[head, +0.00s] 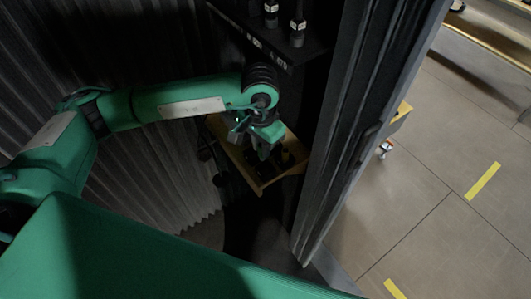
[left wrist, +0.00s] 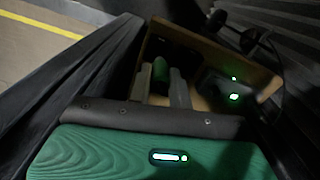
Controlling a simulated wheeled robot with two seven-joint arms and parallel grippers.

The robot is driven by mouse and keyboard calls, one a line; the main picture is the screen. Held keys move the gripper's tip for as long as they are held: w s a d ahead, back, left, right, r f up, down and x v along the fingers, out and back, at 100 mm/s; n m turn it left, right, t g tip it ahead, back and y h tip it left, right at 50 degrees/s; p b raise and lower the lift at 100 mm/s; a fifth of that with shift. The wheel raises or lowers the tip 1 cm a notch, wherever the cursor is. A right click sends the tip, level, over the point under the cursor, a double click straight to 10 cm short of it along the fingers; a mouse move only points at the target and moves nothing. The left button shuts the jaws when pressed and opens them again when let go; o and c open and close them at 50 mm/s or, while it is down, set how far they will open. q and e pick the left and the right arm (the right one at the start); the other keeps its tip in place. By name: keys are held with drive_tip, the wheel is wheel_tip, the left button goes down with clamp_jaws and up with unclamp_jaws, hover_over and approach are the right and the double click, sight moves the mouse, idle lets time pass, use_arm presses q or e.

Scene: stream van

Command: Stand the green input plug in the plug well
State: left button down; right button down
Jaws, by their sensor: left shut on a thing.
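My left gripper (head: 264,152) reaches down into an open wooden box in the head view. In the left wrist view its two grey fingers (left wrist: 160,88) are shut on the green plug (left wrist: 160,68), which shows between and just beyond them. The plug's lower end is hidden, so I cannot tell whether it touches anything. A dark block with two green lights (left wrist: 221,86) sits in the box to the right of the fingers. I cannot make out the plug well for certain. My right gripper is not in view.
The wooden box (head: 258,187) has a raised rim close around the gripper. A dark shelf (head: 284,52) with black plugs hangs above it. A dark ribbed door panel (head: 357,130) stands close on the right. Tiled floor (head: 430,190) lies open beyond.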

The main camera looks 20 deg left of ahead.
use_arm(q)
drive_tip(key=shift+w+d+f+p, duration=0.15)
drive_tip(key=shift+f+p, duration=0.15)
drive_tip(key=shift+f, duration=0.5)
drive_tip(key=shift+w+d+f+p, duration=0.15)
drive_tip(key=shift+f+p, duration=0.15)
drive_tip(key=shift+f, duration=0.45)
wheel_tip(320, 180, down, 3)
drive_tip(key=shift+f+p, duration=0.1)
drive_tip(key=shift+p, duration=0.9)
drive_tip(key=shift+w+d+f, duration=0.1)
drive_tip(key=shift+w+f, duration=0.05)
drive_tip(key=shift+f, duration=0.25)
drive_tip(key=shift+f+b, duration=0.6)
drive_tip(key=shift+b, duration=0.3)
drive_tip(key=c, duration=1.3)
unclamp_jaws()
